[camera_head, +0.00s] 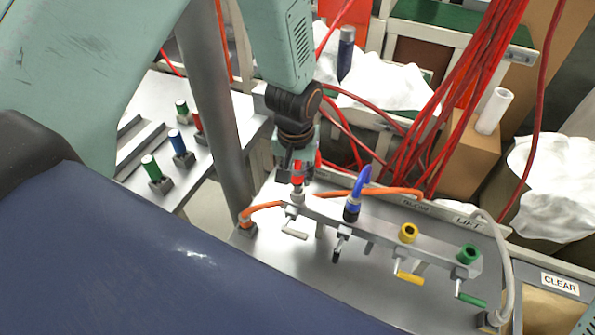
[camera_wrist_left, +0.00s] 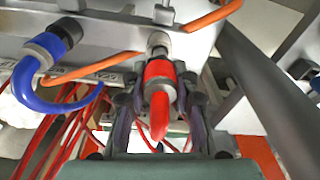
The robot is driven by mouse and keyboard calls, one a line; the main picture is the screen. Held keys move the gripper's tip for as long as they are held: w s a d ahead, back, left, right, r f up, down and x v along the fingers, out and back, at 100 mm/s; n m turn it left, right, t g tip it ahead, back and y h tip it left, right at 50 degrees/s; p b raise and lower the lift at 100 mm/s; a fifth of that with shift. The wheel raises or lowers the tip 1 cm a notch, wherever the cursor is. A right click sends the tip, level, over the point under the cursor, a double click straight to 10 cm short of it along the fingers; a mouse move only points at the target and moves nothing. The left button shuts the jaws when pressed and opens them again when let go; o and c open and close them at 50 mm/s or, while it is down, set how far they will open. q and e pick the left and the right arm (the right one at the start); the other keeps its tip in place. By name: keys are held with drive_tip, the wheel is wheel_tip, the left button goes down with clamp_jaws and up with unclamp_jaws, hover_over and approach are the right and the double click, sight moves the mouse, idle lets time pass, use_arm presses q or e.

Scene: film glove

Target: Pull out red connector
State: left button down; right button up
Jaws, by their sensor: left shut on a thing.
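The red connector (camera_head: 297,177) stands at the left end of the grey manifold bar, above a metal port (camera_head: 298,197). My left gripper (camera_head: 296,170) comes down from above and is shut on the red connector. In the left wrist view the red connector (camera_wrist_left: 159,78) lies between the dark fingers (camera_wrist_left: 160,98), with its metal end at the port. I cannot tell how deep it is seated. The right gripper is not in view.
A blue connector with hose (camera_head: 352,208) stands right of it, then a yellow port (camera_head: 408,233) and a green port (camera_head: 468,254). Valve levers hang below. An orange hose (camera_head: 375,192) runs behind. Colored connectors (camera_head: 178,142) stand on the left table; red cables (camera_head: 450,100) hang at right.

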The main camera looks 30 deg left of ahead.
sight(298, 166)
use_arm(q)
drive_tip(key=shift+r+p, duration=1.05)
drive_tip(key=shift+r, duration=0.15)
drive_tip(key=shift+r+p, duration=0.7)
drive_tip(key=shift+r, duration=0.8)
